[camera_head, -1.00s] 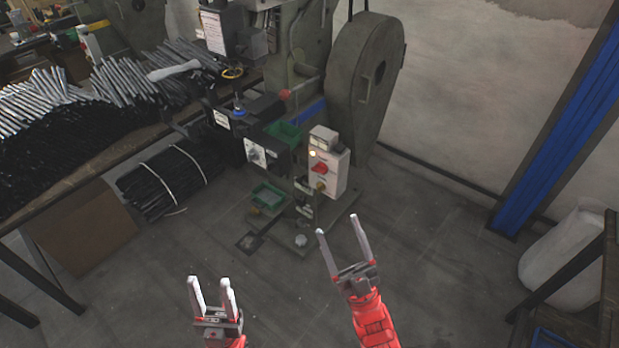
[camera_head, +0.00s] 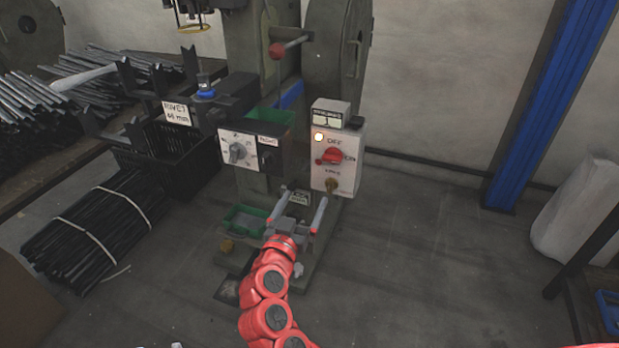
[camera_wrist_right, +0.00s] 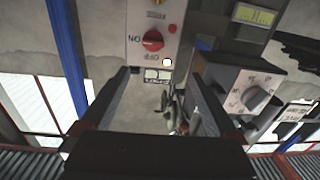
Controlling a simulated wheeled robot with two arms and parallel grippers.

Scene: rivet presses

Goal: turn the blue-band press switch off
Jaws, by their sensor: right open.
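The press with a blue band (camera_head: 290,95) stands in the middle of the head view. Its pale control box (camera_head: 347,182) carries a red rotary switch (camera_head: 332,156), marked OFF above and ON to the right. A lamp (camera_head: 318,137) on the box is lit. The red switch (camera_wrist_right: 152,40) and the lamp (camera_wrist_right: 167,62) show upside down in the right wrist view. My right gripper (camera_head: 303,198) is open and empty, below and in front of the box, apart from the switch. Only pale tips of my left gripper (camera_head: 177,345) show at the bottom edge.
A box with a grey dial (camera_head: 238,152) sits left of the switch box. A green tray (camera_head: 243,220) lies low at the press base. Black bundled rods (camera_head: 95,228) lie at left. A blue post (camera_head: 545,105) stands at right. The floor right of the press is clear.

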